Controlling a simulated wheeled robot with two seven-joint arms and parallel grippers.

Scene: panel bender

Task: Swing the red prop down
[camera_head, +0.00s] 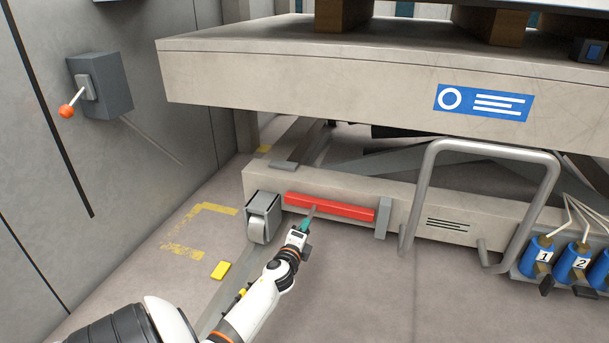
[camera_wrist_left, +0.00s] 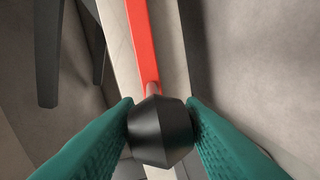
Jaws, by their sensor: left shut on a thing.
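The red prop (camera_head: 345,209) is a long bar lying nearly level along the low beige base beam of the lift table, under the raised platform. In the left wrist view the red prop (camera_wrist_left: 142,40) runs up and away, with a short stem and a black knob (camera_wrist_left: 161,137) at its near end. My left gripper (camera_head: 306,222) is at the prop's front face, left of its middle. Its teal fingers (camera_wrist_left: 161,120) are shut on the black knob. The knob is hidden in the head view. My right gripper is not in view.
The thick platform (camera_head: 300,84) hangs above the prop. A grey caster (camera_head: 260,222) is left of the prop. A box with an orange-knobbed lever (camera_head: 68,111) is on the left wall.

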